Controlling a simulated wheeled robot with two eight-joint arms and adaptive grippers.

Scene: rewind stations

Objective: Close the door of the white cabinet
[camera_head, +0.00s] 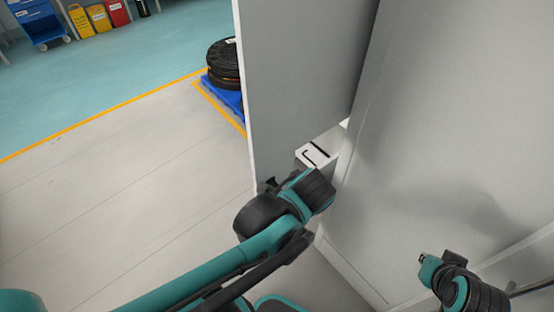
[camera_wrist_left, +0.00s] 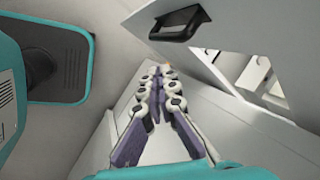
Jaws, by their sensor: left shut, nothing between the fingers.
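The white cabinet (camera_head: 430,140) fills the right of the head view. Its door (camera_head: 300,85) stands open as a tall grey-white panel, with a gap on its right showing a pale inside and a small box with dark marks (camera_head: 318,153). In the left wrist view the door (camera_wrist_left: 235,35) carries a black handle (camera_wrist_left: 181,24). My left gripper (camera_wrist_left: 163,78) is shut and empty, its fingertips just below the handle in that picture; I cannot tell whether they touch the door. In the head view its fingers are hidden by my wrist. My right gripper (camera_head: 440,264) is at the lower right; its fingers are unclear.
A blue pallet (camera_head: 229,98) with black reels (camera_head: 224,62) stands behind the door on the left. Yellow and red bins (camera_head: 98,16) and a blue cart (camera_head: 38,22) are far back. The pale floor (camera_head: 110,180) left of the door is clear.

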